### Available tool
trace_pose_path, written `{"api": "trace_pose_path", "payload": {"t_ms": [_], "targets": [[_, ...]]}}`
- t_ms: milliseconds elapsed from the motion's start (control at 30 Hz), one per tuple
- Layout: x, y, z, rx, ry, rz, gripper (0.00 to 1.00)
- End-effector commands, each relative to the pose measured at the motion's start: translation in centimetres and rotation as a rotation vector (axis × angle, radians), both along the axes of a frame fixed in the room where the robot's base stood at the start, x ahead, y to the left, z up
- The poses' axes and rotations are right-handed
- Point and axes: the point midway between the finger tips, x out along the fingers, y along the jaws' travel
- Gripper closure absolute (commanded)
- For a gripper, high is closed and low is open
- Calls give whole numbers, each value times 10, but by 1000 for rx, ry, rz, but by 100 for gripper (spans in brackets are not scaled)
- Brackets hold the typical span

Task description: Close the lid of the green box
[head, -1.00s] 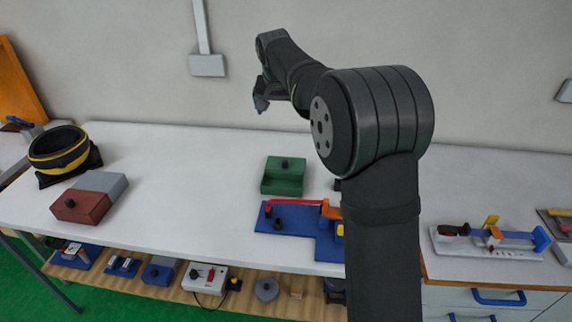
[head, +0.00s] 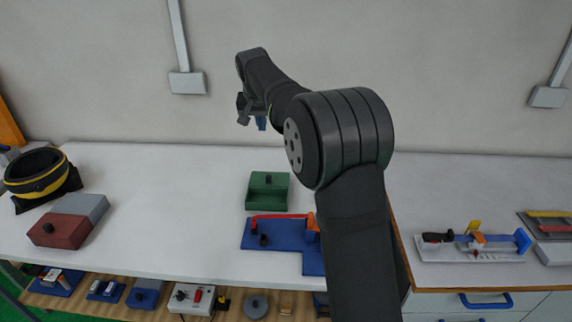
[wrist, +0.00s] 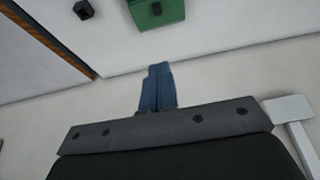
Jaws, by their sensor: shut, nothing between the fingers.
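The green box (head: 267,202) stands on the white table near the middle. Its back half is topped by a green panel with a dark knob (head: 268,179), and its front half looks open and hollow. I cannot tell how the lid is attached. The box (wrist: 160,17) also shows at the top edge of the wrist view, partly cut off. My gripper (head: 262,123) is raised behind and above the box, apart from it, with blue fingertips pointing down. In the wrist view the blue fingers (wrist: 155,88) are together and hold nothing.
A blue board with a red lever (head: 270,235) lies just in front of the box. A red and grey box (head: 62,230) and a black and yellow ring (head: 36,174) are at left. The table between them is clear. A wall stands close behind, with a socket box (head: 187,83).

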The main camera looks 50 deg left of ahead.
Motion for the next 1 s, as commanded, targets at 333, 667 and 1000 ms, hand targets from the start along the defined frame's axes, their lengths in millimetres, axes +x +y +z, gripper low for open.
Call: {"api": "trace_pose_path", "payload": {"t_ms": [333, 667, 1000], "targets": [[64, 60, -112, -31, 29, -2, 100], [85, 75, -158, -37, 39, -1, 100], [97, 87, -209, -39, 40, -1, 100]]}}
